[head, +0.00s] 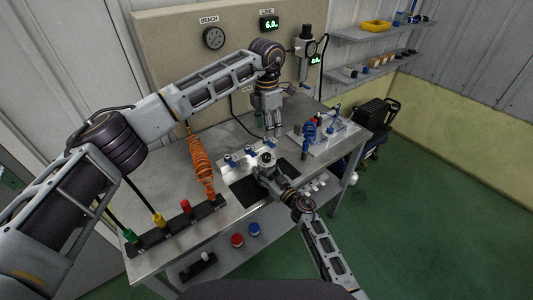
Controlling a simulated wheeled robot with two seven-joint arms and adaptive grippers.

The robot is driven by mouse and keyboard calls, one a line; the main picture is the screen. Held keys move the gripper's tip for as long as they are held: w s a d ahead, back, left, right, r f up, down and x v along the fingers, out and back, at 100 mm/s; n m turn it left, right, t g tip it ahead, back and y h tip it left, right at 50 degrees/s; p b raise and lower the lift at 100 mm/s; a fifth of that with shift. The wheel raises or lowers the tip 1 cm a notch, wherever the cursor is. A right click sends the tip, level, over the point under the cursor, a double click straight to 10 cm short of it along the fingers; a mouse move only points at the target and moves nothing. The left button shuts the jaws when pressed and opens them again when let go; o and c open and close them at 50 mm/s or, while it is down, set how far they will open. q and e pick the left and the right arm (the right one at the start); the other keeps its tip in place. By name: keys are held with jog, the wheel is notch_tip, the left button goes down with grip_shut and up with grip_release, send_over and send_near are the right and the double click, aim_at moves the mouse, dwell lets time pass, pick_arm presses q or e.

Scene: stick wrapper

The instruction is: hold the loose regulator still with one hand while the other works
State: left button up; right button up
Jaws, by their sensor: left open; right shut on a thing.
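My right gripper (265,170) reaches in from the lower right over the black mat on the bench. It is shut on a small grey round-topped part (267,158), which looks like the loose regulator; the fingers hide much of it. My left gripper (273,132) hangs above and behind it, fingers pointing down, open and empty. It is apart from the regulator. A pale fixture with blue-and-dark fittings (229,160) lies just left of the held part.
The black mat (253,190) covers the bench's middle front. An orange coiled hose (199,160) stands left, above a black rack (180,224) with coloured-top tools. The back panel carries a gauge (213,38) and a display (269,23).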

aim_at(267, 155)
pick_arm(q)
jog(key=shift+s+a+n, duration=0.1)
jog(key=shift+a+n, duration=0.05)
jog(key=shift+n, duration=3.85)
jog(key=shift+a+n, duration=0.1)
jog(key=shift+n, duration=3.9)
jog(key=shift+f, duration=0.1)
jog(key=shift+f, duration=5.9)
jog(key=c, duration=1.1)
jog(key=shift+o, duration=0.2)
